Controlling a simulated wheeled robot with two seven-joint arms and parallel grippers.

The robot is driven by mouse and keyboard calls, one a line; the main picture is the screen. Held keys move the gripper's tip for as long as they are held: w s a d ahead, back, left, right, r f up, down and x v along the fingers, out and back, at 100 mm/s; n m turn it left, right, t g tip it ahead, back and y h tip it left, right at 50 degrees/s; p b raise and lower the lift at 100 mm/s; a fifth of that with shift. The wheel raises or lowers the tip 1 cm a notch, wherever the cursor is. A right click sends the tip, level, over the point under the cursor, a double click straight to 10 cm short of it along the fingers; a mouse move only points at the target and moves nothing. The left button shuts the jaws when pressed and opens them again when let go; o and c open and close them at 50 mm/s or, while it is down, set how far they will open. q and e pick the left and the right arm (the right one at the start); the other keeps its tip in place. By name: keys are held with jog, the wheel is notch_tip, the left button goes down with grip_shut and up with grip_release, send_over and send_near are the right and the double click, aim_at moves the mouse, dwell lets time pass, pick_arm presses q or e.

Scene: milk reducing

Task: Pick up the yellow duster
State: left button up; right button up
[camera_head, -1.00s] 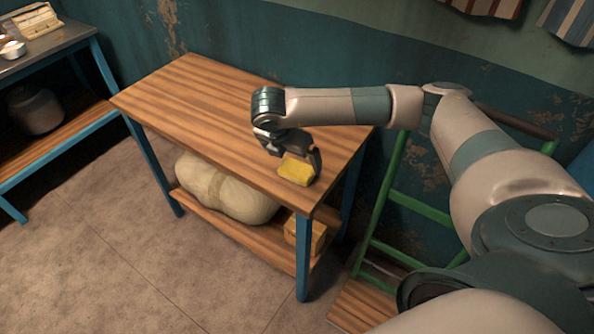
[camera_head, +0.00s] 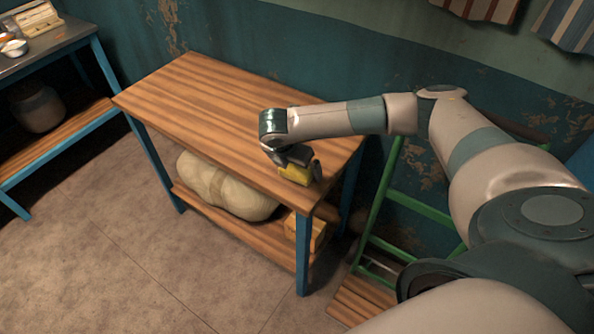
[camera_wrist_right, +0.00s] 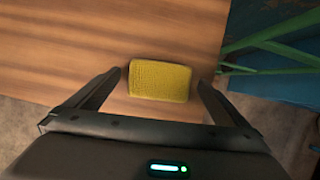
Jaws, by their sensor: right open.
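The yellow duster (camera_head: 296,175) lies on the wooden table (camera_head: 200,105) near its front right corner. In the right wrist view the duster (camera_wrist_right: 160,80) is a textured yellow block. My right gripper (camera_head: 299,167) is low over it in the head view and hides part of it. In the right wrist view my right gripper (camera_wrist_right: 161,78) is open, with one finger on each side of the duster and narrow gaps between. My left gripper is not in view.
The rest of the tabletop is bare. A cream sack (camera_head: 225,187) and a box (camera_head: 303,232) sit on the shelf below. A green metal frame (camera_head: 400,212) stands to the right. Another table (camera_head: 40,60) with small items is at the far left.

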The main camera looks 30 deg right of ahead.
aim_at(295, 169)
jog(key=c, duration=1.2)
jog(key=shift+o, duration=0.2)
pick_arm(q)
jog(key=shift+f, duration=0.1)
pick_arm(e)
jog(key=shift+r, duration=0.1)
jog(key=shift+r+b, duration=0.55)
notch_tip(295, 169, up, 2)
jog(key=shift+w+r+b, duration=0.1)
jog(key=shift+b, duration=0.6)
pick_arm(q)
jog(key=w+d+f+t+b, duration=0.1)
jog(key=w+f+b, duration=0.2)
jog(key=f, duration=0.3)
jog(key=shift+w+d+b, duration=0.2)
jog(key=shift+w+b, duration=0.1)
jog(key=shift+b, duration=0.45)
pick_arm(e)
jog(key=s+d+r, duration=0.5)
jog(key=s+r, duration=0.2)
jog(key=s, duration=0.3)
jog(key=shift+s+d+r, duration=0.2)
jog(key=shift+d+r, duration=0.1)
jog(key=shift+d, duration=0.05)
